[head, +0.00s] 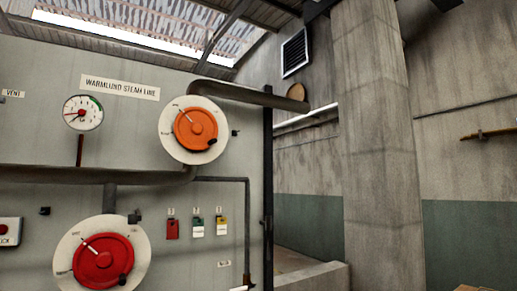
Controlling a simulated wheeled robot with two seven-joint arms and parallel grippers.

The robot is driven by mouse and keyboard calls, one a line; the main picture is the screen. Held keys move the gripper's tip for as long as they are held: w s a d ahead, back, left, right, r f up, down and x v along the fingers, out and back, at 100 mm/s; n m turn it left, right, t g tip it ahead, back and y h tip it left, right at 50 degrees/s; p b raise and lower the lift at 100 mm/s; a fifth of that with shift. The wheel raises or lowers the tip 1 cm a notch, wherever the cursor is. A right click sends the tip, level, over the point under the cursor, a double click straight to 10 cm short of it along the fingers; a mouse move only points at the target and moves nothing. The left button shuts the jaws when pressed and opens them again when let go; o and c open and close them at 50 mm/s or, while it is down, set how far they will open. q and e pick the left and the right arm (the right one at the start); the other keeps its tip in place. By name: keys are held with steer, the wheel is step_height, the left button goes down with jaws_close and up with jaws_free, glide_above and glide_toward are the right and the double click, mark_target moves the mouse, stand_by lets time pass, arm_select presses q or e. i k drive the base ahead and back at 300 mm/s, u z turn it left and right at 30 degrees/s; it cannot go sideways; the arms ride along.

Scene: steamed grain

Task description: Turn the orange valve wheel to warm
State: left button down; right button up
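The orange valve wheel (190,131) is mounted on a round white dial plate (168,150) at the upper middle of the grey panel in the head view. A pale pointer line on the wheel aims up and left from its hub. A black knob (212,142) sits at the wheel's lower right edge. The lettering on the dial plate is too small to read. Neither of my grippers shows in the head view.
A red wheel (92,262) on another white dial is at lower left. A gauge (83,113) sits under the "WARMLUND STEAM LINE" sign (119,87). Pipes (140,176) cross the panel. Several small tags (197,227) hang below the orange wheel. A concrete pillar (372,150) stands to the right.

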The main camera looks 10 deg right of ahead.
mark_target(196, 128)
steer(key=z, duration=0.4)
steer(key=i, duration=1.25)
steer(key=u, duration=0.5)
steer(key=k, duration=0.65)
steer(key=z, duration=0.9)
steer(key=i, duration=1.25)
steer(key=u, duration=0.15)
